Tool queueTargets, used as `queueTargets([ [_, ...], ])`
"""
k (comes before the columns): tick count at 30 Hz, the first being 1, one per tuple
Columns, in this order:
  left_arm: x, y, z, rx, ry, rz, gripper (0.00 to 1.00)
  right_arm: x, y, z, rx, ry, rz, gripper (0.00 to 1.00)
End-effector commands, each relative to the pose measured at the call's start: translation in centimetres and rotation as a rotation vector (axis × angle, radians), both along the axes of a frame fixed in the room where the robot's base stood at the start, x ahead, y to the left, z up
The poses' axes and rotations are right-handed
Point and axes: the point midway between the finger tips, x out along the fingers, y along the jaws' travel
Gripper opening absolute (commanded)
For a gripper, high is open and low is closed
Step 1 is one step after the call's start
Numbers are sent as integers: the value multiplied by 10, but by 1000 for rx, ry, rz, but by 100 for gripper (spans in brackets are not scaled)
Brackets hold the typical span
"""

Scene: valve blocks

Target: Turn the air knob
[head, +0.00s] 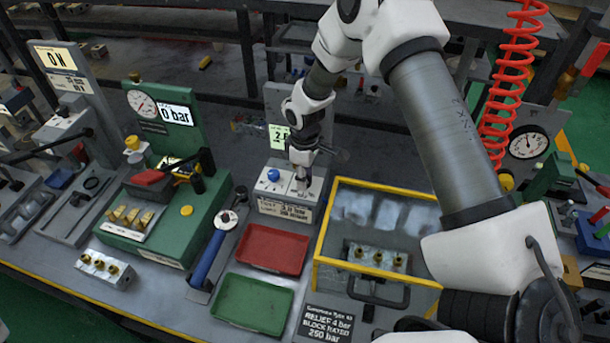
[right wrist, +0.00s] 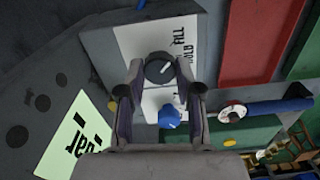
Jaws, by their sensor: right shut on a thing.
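A grey control box (head: 309,195) with a white top plate stands at the middle of the bench. On the plate are a blue knob (head: 273,174) and a black knob, which is hidden behind my gripper in the head view. In the right wrist view the black knob (right wrist: 160,68) has a white pointer line and sits beside FILL and HOLD lettering. My right gripper (head: 302,188) reaches down onto the plate, its fingers (right wrist: 160,75) shut on the black knob's two sides. The blue knob (right wrist: 169,117) is beside it, apart from the fingers. My left gripper is not in view.
A pale green display (head: 280,137) reading in bar stands behind the box. A red tray (head: 273,249) and a green tray (head: 252,304) lie in front. A yellow-edged clear enclosure (head: 378,189) stands close on the right. A blue-handled wrench (head: 209,258) lies left.

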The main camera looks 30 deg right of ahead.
Motion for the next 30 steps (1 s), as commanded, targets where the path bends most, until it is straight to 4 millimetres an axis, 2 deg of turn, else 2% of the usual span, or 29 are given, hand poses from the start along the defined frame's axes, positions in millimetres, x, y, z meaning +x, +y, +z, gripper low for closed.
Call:
queueTargets([
  [13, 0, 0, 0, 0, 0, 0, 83, -1, 0, -1, 1, 4, 13, 0],
  [14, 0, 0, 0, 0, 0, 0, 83, -1, 0, -1, 1, 4, 13, 38],
  [15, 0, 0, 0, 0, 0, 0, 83, -1, 0, -1, 0, 4, 13, 52],
  [16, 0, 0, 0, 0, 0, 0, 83, -1, 0, -1, 0, 4, 13, 60],
  [26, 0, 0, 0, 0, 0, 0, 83, 0, 0, 2, 0, 0, 12, 60],
  [30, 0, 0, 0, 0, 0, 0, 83, 1, 0, 21, 1, -1, 12, 60],
])
